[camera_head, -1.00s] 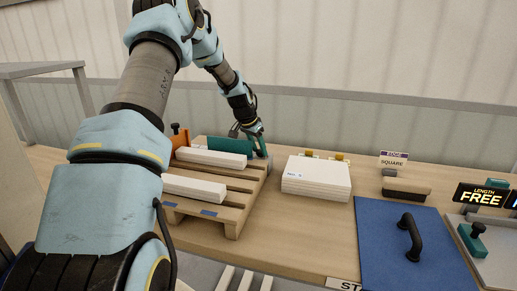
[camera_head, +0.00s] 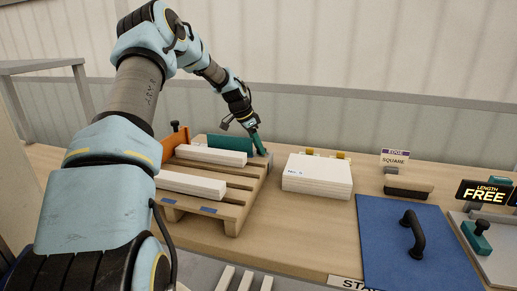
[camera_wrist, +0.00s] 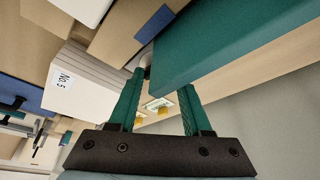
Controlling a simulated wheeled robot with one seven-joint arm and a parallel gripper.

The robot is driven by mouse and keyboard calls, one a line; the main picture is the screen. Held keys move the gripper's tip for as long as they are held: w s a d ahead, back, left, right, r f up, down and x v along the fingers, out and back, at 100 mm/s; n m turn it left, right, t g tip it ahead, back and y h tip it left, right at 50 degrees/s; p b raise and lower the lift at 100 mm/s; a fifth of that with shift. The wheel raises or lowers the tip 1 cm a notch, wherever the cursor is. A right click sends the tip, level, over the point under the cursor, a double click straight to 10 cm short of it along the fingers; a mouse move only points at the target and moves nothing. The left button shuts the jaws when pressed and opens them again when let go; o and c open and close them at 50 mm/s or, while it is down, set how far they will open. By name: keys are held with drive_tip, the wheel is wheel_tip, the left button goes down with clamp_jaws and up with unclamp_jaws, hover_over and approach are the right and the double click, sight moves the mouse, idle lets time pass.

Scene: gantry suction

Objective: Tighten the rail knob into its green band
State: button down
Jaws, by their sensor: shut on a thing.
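A teal rail (camera_head: 229,144) stands along the far side of the wooden pallet, and its end shows large in the wrist view (camera_wrist: 225,40). My gripper (camera_head: 262,151) is at the right end of this rail. In the wrist view my gripper's two teal fingers (camera_wrist: 163,82) stand apart, with their tips at the rail's end. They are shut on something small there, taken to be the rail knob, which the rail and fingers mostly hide. I cannot make out a green band or where the knob stands against it.
The pallet (camera_head: 233,213) bears white bars (camera_head: 211,157) and an orange stop (camera_head: 180,139). A white stack (camera_head: 317,175) stands to its right.

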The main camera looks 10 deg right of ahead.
idle(0.3)
drive_tip(key=shift+c, duration=1.7)
unclamp_jaws()
drive_tip(key=b+v, duration=0.3)
drive_tip(key=v, duration=0.7)
drive_tip(key=shift+w+a+r, duration=0.1)
drive_tip(key=shift+a+r, duration=0.1)
drive_tip(key=shift+r, duration=0.2)
